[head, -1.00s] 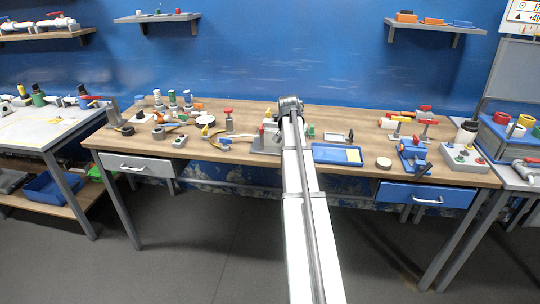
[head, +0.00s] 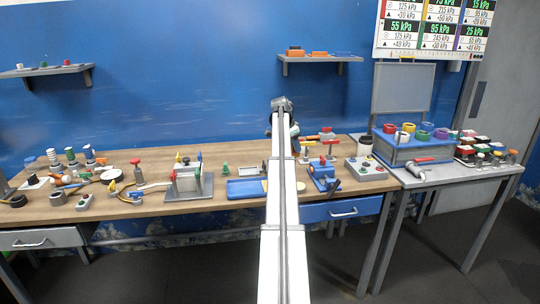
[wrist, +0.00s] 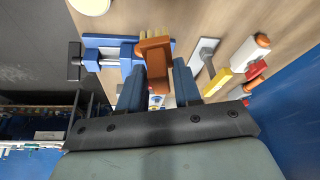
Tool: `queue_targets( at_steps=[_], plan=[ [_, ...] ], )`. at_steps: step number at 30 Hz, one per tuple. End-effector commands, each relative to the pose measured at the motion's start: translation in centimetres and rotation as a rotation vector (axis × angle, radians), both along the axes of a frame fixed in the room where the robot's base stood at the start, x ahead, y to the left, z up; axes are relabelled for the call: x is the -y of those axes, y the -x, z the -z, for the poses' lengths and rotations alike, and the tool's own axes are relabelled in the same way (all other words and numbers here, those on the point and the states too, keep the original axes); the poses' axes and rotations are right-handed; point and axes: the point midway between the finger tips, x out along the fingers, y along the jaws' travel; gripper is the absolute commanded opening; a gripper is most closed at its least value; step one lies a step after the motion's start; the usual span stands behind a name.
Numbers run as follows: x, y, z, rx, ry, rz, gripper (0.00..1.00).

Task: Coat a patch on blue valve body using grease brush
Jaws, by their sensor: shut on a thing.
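My gripper (wrist: 158,78) is shut on an orange-brown brush (wrist: 154,58), with pale bristles at its far end in the wrist view. A blue, vise-like fixture with grey bars (wrist: 108,55) lies beside and partly behind the brush. It also shows on the bench in the head view (head: 321,173), just right of my arm. I cannot tell which blue part is the valve body, or whether the bristles touch anything. In the head view my arm hides the gripper's fingers and the brush.
A grey flat tool (wrist: 202,55) and red, yellow and orange-handled tools lie right of the brush. A blue tray (head: 246,188), a metal stand (head: 188,183) and a grey button box (head: 366,169) stand on the bench. A side table (head: 450,172) is at right.

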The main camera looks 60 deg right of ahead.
Motion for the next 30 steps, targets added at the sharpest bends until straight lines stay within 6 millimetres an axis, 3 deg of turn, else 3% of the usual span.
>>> queue_targets(
  at_steps=[1,3,12,20,30],
  plan=[
    [2.2,1.2,-0.6,-0.001,0.0,0.043,0.09],
    [4.2,3.0,-1.1,-0.001,0.002,0.097,0.09],
    [10.4,9.2,-2.9,-0.001,0.003,0.273,0.09],
    [12.0,11.2,-3.3,-0.003,0.003,0.327,0.09],
    [11.9,11.3,-1.0,-0.003,0.003,0.328,0.09]
  ],
)
